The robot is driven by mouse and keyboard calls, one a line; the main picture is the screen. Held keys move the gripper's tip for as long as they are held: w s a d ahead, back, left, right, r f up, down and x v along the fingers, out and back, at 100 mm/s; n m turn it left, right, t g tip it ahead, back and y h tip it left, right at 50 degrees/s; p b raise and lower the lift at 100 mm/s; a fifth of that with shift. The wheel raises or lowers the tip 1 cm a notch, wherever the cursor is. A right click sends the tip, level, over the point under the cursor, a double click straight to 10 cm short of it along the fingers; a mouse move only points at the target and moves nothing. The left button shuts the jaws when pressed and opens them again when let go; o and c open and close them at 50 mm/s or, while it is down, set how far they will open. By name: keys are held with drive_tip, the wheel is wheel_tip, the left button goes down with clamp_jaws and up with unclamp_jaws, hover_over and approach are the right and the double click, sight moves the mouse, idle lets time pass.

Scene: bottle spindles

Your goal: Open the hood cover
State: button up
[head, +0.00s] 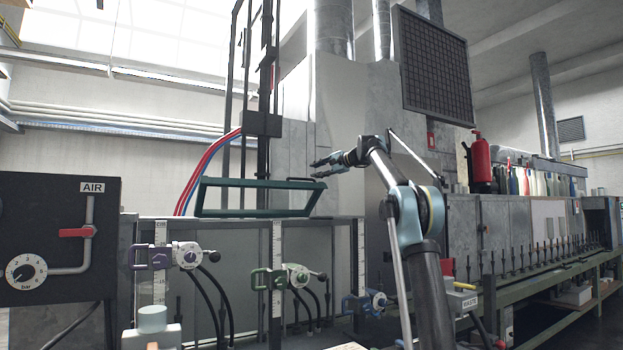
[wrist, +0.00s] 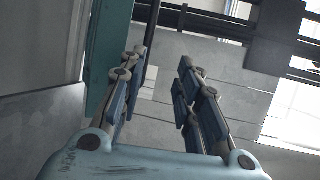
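The hood cover appears to be the dark green frame (head: 250,212) above the grey cabinet in the head view; it looks slanted, with a see-through middle. My gripper (head: 318,169) is just above and near the frame's right end. In the wrist view my gripper (wrist: 161,58) has its two fingers apart, with nothing held between them. A teal strip (wrist: 109,45), likely part of the frame, runs along the left finger's outer side. A thin dark rod (wrist: 151,22) shows beyond the left fingertip. I cannot tell whether a finger touches the frame.
A cabinet with valves (head: 188,255) and hoses stands below the frame. A black AIR panel (head: 60,215) is at left. Red and blue hoses (head: 208,160) and a dark upright mast (head: 265,90) stand behind the frame. A fire extinguisher (head: 481,165) is at right.

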drive_tip(key=shift+s+d+r, duration=0.1)
drive_tip(key=shift+s+d, duration=0.25)
drive_tip(key=c, duration=0.7)
drive_tip(key=shift+s+a+m, duration=0.2)
drive_tip(key=shift+m, duration=0.3)
clamp_jaws()
drive_tip(key=s+f+m+t+h, duration=0.3)
drive_tip(key=s+f+m+t, duration=0.4)
drive_tip(key=s+f+m, duration=1.05)
drive_tip(key=m, duration=0.3)
approach(303, 191)
drive_tip(key=a+f, duration=0.3)
drive_tip(key=shift+w+a+r, duration=0.2)
drive_tip(key=shift+a+r, duration=0.05)
drive_tip(key=shift+r, duration=0.35)
drive_tip(key=shift+w+a+r, duration=0.2)
drive_tip(key=shift+a+r, duration=0.05)
drive_tip(key=shift+r, duration=0.3)
drive_tip(key=shift+w+a+r, duration=0.2)
drive_tip(key=shift+a+r, duration=0.05)
drive_tip(key=shift+r, duration=0.35)
